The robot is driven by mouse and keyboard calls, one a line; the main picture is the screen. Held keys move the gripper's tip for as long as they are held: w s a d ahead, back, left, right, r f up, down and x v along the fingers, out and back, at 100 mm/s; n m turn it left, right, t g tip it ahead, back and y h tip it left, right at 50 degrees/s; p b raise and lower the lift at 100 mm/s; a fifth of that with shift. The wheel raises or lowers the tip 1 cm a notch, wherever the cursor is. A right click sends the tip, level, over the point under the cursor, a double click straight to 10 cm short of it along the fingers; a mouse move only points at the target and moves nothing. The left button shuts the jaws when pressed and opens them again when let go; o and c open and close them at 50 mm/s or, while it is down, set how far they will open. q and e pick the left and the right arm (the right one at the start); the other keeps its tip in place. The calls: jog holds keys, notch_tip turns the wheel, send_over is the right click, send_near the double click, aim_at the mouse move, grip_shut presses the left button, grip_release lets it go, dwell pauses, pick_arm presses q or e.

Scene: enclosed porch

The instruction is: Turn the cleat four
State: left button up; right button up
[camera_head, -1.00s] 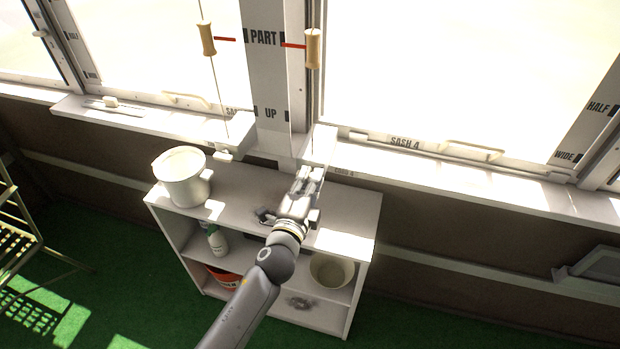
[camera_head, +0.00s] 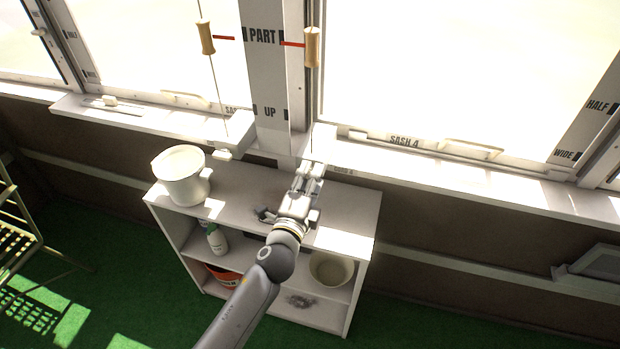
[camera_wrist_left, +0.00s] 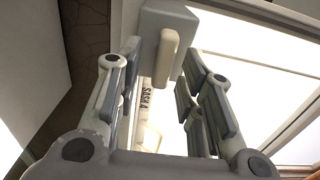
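In the left wrist view, a cream bar-shaped cleat (camera_wrist_left: 167,58) stands out from a pale grey mount (camera_wrist_left: 185,28). My left gripper (camera_wrist_left: 160,72) is open, with one finger on each side of the cleat's line; I cannot tell whether either touches it. In the head view my left gripper (camera_head: 312,168) is over the back of the shelf, just below the sill. Its fingers hide the cleat there. The label "SASH 4" (camera_head: 406,141) is on the window frame to its right. My right gripper is not in view.
A white shelf unit (camera_head: 345,245) stands under the window, with a white bucket (camera_head: 182,175) on top at left. Another cleat (camera_head: 226,154) is below the left sill. A chair (camera_head: 18,235) stands far left.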

pick_arm(q)
jog(key=v, duration=1.2)
dwell(0.5)
jog(key=s+a+f+n+g+y, duration=0.1)
jog(key=a+f+n+g, duration=0.1)
jog(key=f, duration=0.9)
jog(key=s+a+f+n+g+y, duration=0.1)
jog(key=a+f+n+g, duration=0.2)
jog(key=f, duration=0.8)
jog(key=s+a+f+n+g+y, duration=0.1)
jog(key=s+a+f+n+g, duration=0.15)
jog(key=s+f, duration=0.4)
jog(key=s+a+f+n+g+y, duration=0.1)
jog(key=s+a+f+n, duration=0.15)
jog(key=f, duration=0.65)
jog(key=s+a+f+n+g, duration=0.2)
jog(key=s+f, duration=0.3)
jog(key=s, duration=0.5)
jog(key=s+a+f+n+g+y, duration=0.1)
jog(key=s+a+f+n+g, duration=0.2)
jog(key=s, duration=0.7)
jog(key=s+a+f+n+g, duration=0.2)
jog(key=s+a+f+n, duration=0.2)
jog(key=s+f, duration=0.5)
jog(key=shift+s+a+g+y, duration=0.35)
jog(key=shift+s+a, duration=0.4)
jog(key=shift+a, duration=0.3)
